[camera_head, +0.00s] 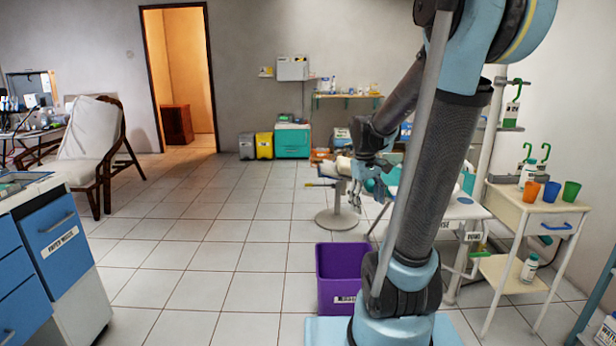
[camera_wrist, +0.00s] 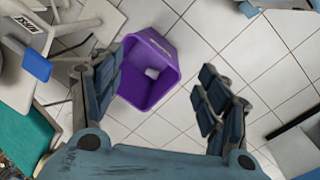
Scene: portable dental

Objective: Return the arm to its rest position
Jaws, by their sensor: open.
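My arm rises in front of the head camera, light blue with dark sleeves, and bends forward and down. My gripper (camera_head: 372,192) hangs in mid-air beyond the arm column, near the white table on the right in the head view. In the wrist view my gripper (camera_wrist: 163,88) has its two dark blue-grey fingers spread wide apart, with nothing between them. The purple bin (camera_head: 336,262) stands on the floor below. It also shows in the wrist view (camera_wrist: 162,48), beyond the left finger, with a small white item inside.
A white side table (camera_head: 530,205) with coloured cups and bottles stands at the right. A blue drawer cabinet (camera_head: 50,230) is at the left. A wooden chair (camera_head: 92,140) stands behind it. The tiled floor (camera_head: 200,245) between is clear.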

